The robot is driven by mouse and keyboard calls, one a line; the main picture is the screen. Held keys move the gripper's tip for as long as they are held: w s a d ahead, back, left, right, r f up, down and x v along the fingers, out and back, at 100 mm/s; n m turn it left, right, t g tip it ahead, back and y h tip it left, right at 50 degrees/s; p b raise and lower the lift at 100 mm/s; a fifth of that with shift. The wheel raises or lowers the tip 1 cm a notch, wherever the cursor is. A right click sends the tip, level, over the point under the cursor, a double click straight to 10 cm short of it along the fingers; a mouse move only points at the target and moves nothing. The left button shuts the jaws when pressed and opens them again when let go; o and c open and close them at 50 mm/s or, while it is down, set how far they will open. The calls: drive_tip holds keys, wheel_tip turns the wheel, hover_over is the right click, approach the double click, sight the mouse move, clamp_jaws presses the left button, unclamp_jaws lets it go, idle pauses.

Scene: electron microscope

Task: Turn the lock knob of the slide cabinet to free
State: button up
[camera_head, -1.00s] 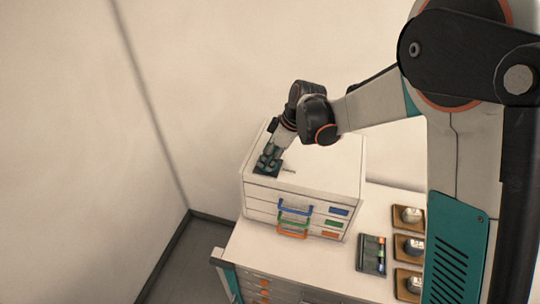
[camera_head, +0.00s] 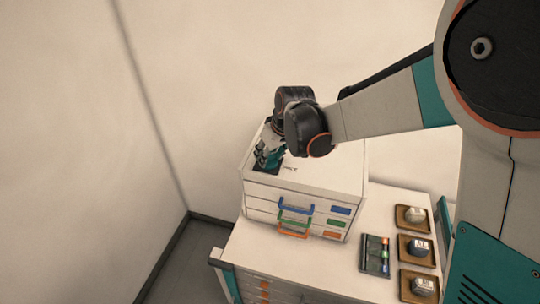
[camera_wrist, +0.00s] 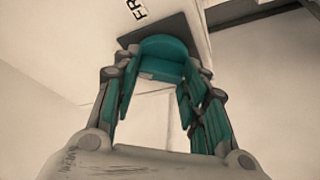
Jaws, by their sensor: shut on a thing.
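The white slide cabinet (camera_head: 327,182) stands on the bench, with blue, green and orange drawer handles on its front. On its top at the left is a dark plate (camera_head: 262,168). In the wrist view, the teal lock knob (camera_wrist: 163,47) with a rounded end sits on this plate (camera_wrist: 127,38). My gripper (camera_wrist: 161,70) has its fingers on both sides of the knob and is shut on it. In the head view, my gripper (camera_head: 268,154) reaches down to the plate and hides the knob. A label starting "FR" (camera_wrist: 138,8) is partly visible beside the plate.
Walls stand behind and to the left. The rest of the cabinet top is clear.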

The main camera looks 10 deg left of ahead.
drive_tip(key=m+h, duration=0.1)
drive_tip(key=m, duration=0.1)
drive_tip(key=m+h+b, duration=0.1)
drive_tip(key=m, duration=0.2)
drive_tip(key=shift+s+a+f+m+t, duration=0.1)
drive_tip(key=shift+s+a+m+t, duration=0.05)
drive_tip(key=shift+m+t, duration=0.2)
drive_tip(key=m+h+b, duration=0.1)
drive_tip(key=m, duration=0.3)
drive_tip(key=shift+a+m+h, duration=0.1)
drive_tip(key=shift+m+h, duration=0.15)
drive_tip(key=shift+h, duration=0.15)
drive_tip(key=o, duration=1.1)
drive_tip(key=shift+c, duration=0.2)
drive_tip(key=v, duration=0.7)
drive_tip(key=shift+s+r, duration=0.2)
drive_tip(key=shift+r, duration=0.1)
